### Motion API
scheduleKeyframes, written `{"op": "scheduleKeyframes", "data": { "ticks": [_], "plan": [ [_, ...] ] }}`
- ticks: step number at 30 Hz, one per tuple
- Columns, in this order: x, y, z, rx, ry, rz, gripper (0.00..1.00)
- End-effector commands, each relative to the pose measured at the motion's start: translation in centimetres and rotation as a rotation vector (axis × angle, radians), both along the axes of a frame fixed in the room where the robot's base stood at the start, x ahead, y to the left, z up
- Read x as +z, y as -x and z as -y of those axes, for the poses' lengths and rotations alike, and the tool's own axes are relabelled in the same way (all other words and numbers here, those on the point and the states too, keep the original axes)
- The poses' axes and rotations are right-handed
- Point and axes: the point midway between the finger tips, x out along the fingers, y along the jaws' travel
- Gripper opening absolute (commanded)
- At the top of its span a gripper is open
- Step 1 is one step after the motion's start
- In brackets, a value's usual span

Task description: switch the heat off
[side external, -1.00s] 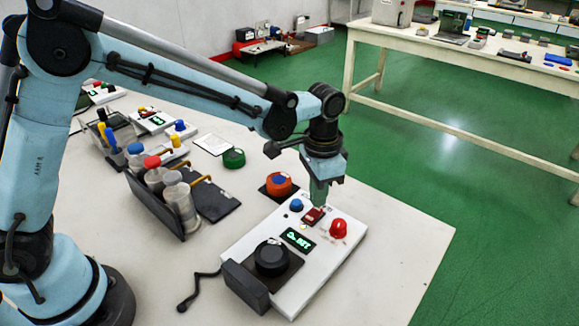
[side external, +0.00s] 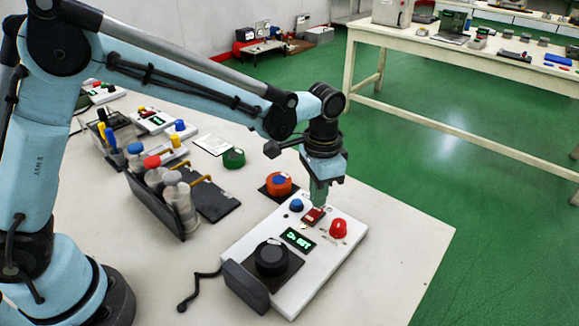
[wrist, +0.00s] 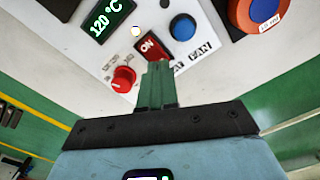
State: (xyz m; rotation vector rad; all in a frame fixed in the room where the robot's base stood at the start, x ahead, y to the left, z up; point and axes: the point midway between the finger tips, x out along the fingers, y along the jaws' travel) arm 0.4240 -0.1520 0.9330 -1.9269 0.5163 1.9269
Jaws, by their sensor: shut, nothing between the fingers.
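A white control box (side external: 318,262) lies on the table in the side external view. In the wrist view the switch (wrist: 150,46) shows the word ON, and the lit display (wrist: 108,20) reads 120 °C. My gripper (side external: 319,203) points down at the switch, with its green fingers shut and empty. In the wrist view the fingertips (wrist: 158,66) reach the switch's near edge; I cannot tell whether they touch it. They partly cover the lettering beside the switch.
A large black knob (side external: 271,257) stands on the box's front part. An orange-and-blue round object (side external: 279,184) sits behind the box. A rack of capped bottles (side external: 165,205) stands to the left. The table right of the box is clear.

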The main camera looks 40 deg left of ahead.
Motion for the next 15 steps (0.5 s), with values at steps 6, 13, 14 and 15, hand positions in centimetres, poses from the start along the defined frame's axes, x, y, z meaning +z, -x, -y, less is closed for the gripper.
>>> {"op": "scheduleKeyframes", "data": {
  "ticks": [6, 13, 14, 15],
  "plan": [
    [-0.26, -0.01, 0.0, 0.0, 0.0, 0.0, 0.0],
    [-0.57, -0.02, 0.01, 0.0, 0.0, 0.0, 0.0],
    [-0.61, -0.02, 0.01, 0.0, 0.0, 0.0, 0.0],
    [-0.66, -0.02, 0.01, 0.0, 0.0, 0.0, 0.0]
  ]
}}
